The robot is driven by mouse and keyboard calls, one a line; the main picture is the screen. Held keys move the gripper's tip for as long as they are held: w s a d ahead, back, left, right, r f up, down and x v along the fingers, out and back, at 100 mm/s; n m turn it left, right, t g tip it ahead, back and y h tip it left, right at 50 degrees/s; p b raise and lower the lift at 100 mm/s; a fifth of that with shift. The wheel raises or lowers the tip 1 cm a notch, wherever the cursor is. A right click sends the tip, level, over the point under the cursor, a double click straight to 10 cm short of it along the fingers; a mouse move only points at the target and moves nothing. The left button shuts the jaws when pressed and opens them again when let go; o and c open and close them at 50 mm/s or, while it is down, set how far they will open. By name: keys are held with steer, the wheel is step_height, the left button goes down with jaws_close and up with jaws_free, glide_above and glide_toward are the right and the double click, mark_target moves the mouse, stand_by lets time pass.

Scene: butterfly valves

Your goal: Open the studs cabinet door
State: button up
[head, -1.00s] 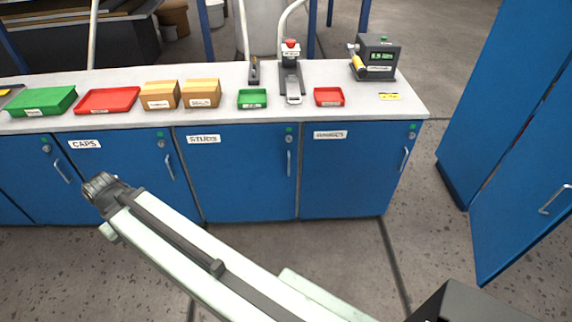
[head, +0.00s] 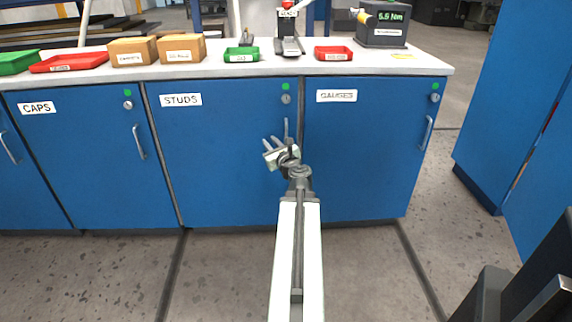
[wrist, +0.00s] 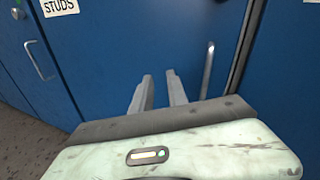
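The blue studs cabinet door (head: 215,150) with its white STUDS label (head: 181,100) is closed under the bench. Its vertical metal handle (head: 286,129) is near the door's right edge, below a lock and green dot. My gripper (head: 271,142) is in front of the door, just left of the handle. In the wrist view my gripper (wrist: 159,80) has its two fingers apart with nothing between them. The handle (wrist: 208,70) stands to the right of both fingers there, outside the gap. The handle's lower part is hidden behind my gripper in the head view.
The caps door (head: 85,160) is to the left and the gauges door (head: 360,150) to the right, both closed. The bench top (head: 225,66) carries trays, boxes and tools. A tall blue cabinet (head: 500,100) stands at the right. The floor in front is clear.

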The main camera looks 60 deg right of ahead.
mark_target(286, 135)
steer(key=s+d+f+m+g+h+b, duration=0.1)
steer(key=s+d+f+m+h, duration=0.1)
steer(key=s+d+m, duration=0.3)
steer(key=shift+n, duration=0.5)
steer(key=x, duration=0.7)
steer(key=shift+s+d+r, duration=0.2)
steer(key=shift+s+d, duration=0.05)
steer(key=shift+d, duration=0.05)
jaws_close()
stand_by(0.4)
